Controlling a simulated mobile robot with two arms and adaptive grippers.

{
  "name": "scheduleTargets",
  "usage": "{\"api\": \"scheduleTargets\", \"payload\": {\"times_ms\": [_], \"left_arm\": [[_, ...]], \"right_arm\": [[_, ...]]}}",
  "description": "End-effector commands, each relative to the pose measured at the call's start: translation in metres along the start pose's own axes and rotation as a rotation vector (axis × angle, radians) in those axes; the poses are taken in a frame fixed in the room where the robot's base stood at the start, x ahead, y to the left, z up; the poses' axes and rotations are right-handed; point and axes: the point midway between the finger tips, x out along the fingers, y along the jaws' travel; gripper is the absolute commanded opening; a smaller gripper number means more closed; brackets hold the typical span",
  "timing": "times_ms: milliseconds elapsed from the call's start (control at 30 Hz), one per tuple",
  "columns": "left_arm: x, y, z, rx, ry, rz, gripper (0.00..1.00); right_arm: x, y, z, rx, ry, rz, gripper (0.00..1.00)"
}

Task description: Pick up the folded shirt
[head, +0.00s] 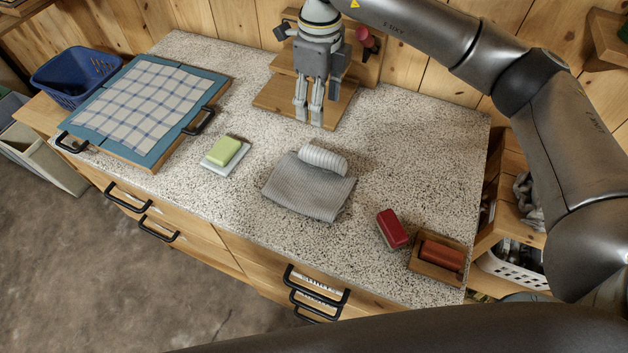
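A grey ribbed cloth (308,188) lies folded flat in the middle of the speckled worktop (415,165). It looks like the folded shirt, but no collar or sleeves show. A pale rolled cloth (323,159) lies against its far edge. My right gripper (309,121) points down above the worktop's back part, behind the roll and apart from both cloths. Its two fingers show a narrow gap with nothing between them. My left gripper is out of view.
A blue-topped board (158,148) bears a checked cloth (145,100) at left. Green soap (223,150) sits on a white dish nearby. A red-topped brush (392,228) and a wooden box (435,277) stand front right. A wooden stand (275,99) is behind my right gripper.

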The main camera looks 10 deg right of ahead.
Motion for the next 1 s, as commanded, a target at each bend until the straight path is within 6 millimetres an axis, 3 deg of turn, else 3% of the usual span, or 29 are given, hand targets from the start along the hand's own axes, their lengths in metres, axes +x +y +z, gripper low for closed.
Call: {"api": "scheduleTargets", "payload": {"times_ms": [100, 400, 567, 800, 1000], "left_arm": [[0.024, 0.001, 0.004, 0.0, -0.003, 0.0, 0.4], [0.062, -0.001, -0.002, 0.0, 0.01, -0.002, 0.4], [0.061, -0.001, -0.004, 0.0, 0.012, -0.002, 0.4], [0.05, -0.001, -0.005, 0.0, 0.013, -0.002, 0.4], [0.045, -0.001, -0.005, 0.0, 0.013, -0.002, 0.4]], "right_arm": [[0.024, 0.0, 0.0, 0.0, 0.001, 0.0, 0.55], [0.062, 0.0, 0.0, 0.0, 0.0, 0.0, 0.55], [0.072, 0.0, -0.001, 0.001, 0.003, 0.002, 0.55], [0.108, 0.0, -0.001, 0.001, 0.003, 0.003, 0.55], [0.122, -0.002, -0.003, 0.001, 0.003, 0.002, 0.55]]}}
